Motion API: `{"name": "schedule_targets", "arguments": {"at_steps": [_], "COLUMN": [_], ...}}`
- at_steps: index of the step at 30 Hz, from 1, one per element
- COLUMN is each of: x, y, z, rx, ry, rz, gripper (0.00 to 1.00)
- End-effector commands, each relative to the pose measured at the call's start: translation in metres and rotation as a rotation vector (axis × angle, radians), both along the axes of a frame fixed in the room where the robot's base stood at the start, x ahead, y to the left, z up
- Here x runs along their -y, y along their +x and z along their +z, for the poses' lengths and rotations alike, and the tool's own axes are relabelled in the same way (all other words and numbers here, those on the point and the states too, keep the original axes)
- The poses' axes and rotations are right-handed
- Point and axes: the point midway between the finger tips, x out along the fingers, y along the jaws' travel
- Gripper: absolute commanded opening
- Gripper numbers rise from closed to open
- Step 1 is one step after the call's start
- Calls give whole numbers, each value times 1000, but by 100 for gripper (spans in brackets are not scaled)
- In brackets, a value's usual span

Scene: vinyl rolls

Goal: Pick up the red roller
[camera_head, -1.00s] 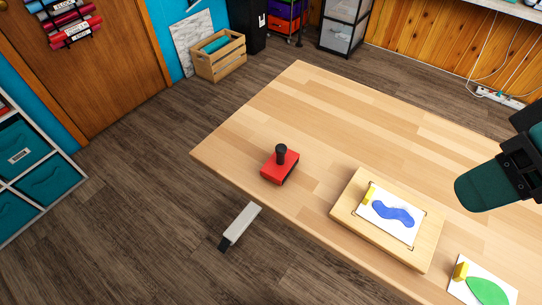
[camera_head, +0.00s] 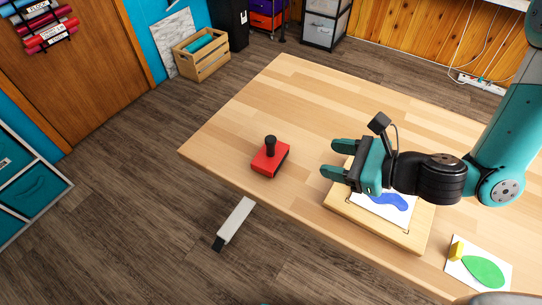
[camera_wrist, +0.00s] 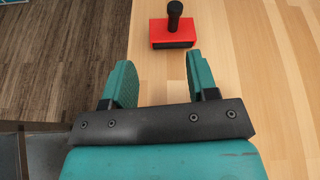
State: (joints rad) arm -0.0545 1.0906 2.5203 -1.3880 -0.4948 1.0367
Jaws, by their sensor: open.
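The red roller (camera_head: 270,158) has a flat red body and an upright black knob handle. It stands on the wooden table near its left edge. In the wrist view the red roller (camera_wrist: 173,33) lies beyond the fingertips, slightly right of the gap's middle. My gripper (camera_head: 334,160) is open and empty, to the right of the roller and apart from it, with its fingers pointing left toward it. In the wrist view the teal fingers of my gripper (camera_wrist: 160,75) stand wide apart with nothing between them.
A wooden board (camera_head: 417,232) with a blue-shape card (camera_head: 385,208) lies partly hidden under my gripper. A card with a green shape (camera_head: 480,268) and a yellow piece lies at the lower right. The wooden table (camera_head: 300,100) is bare behind the roller.

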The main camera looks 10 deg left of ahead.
Motion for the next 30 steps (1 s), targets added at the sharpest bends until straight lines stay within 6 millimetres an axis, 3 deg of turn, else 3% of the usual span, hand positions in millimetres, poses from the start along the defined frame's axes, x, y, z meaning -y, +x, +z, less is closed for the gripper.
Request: {"name": "schedule_targets", "arguments": {"at_steps": [1, 6, 24, 30], "x": [4, 10, -11, -53], "y": [2, 7, 16, 34], "z": [-12, -30, -46, -55], "rx": [-65, -164, -161, -166], "ry": [14, 38, 40, 38], "rz": [-60, -163, -167, -162], "gripper": [53, 53, 53, 53]}}
